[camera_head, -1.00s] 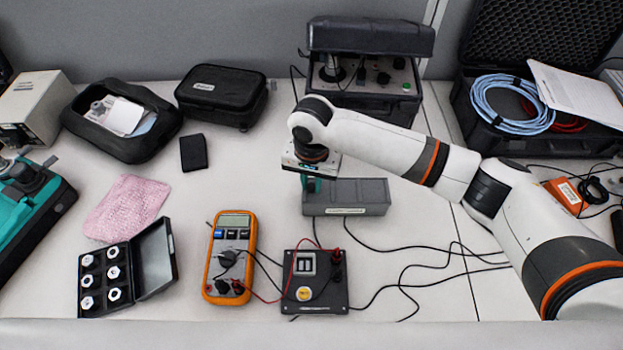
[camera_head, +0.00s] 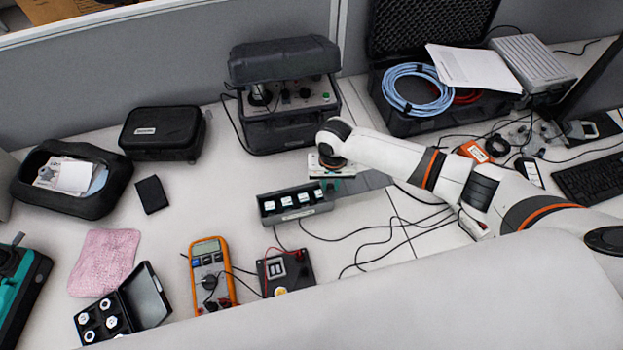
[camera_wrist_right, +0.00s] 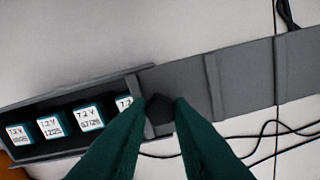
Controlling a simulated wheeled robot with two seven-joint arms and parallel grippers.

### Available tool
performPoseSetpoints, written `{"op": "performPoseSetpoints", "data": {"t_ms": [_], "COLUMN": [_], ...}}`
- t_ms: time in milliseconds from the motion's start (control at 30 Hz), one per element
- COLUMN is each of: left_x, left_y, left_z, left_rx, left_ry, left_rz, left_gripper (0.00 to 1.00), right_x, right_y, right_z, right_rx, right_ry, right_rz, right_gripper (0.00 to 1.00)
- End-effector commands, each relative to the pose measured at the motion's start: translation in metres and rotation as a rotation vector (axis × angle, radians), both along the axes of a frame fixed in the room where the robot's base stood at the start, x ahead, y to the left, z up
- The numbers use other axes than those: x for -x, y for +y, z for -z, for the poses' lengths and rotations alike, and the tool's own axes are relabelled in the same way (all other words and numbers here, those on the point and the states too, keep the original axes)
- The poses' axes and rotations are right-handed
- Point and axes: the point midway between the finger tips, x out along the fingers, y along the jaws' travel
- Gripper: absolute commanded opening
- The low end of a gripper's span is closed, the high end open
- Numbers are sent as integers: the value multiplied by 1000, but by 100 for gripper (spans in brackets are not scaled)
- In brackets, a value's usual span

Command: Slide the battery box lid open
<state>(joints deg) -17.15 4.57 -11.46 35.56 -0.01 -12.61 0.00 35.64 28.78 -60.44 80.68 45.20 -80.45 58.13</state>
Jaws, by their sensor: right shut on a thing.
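The grey battery box (camera_head: 300,213) stands mid-table with its left part uncovered. Several batteries (camera_head: 286,201) with white labels show in a row inside; in the right wrist view, the labels of the batteries (camera_wrist_right: 50,127) read 7.2 V. The flat grey lid (camera_head: 370,182) sticks out past the box's right end, and its ribbed top fills the right of the wrist view (camera_wrist_right: 245,80). My right gripper (camera_wrist_right: 160,105), with green fingers, is shut on a small dark knob at the lid's left end. My left gripper is not in view.
A multimeter (camera_head: 211,275) and a small black switch box (camera_head: 287,271) with leads stand in front. A dark calibrator case (camera_head: 290,135) stands behind. Black cables run across the table right of the box. An open case with blue cable (camera_head: 415,90) is at the back right.

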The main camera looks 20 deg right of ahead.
Motion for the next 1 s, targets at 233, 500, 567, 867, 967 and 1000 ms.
{"op": "performPoseSetpoints", "data": {"t_ms": [233,500,567,867,967,1000], "left_x": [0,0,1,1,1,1], "left_y": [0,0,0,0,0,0], "left_z": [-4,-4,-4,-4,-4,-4], "left_rx": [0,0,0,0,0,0], "left_ry": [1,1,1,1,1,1], "left_rz": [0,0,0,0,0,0], "left_gripper": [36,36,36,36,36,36], "right_x": [-1,-1,-1,-1,-1,-1], "right_y": [-10,-9,-9,-9,-9,-9], "right_z": [0,0,0,0,-4,-7], "right_rx": [-1,-2,-2,-2,-3,-3], "right_ry": [0,-1,-1,-1,-2,-2], "right_rz": [0,0,0,0,0,0], "right_gripper": [0,23,33,42,42,42]}}
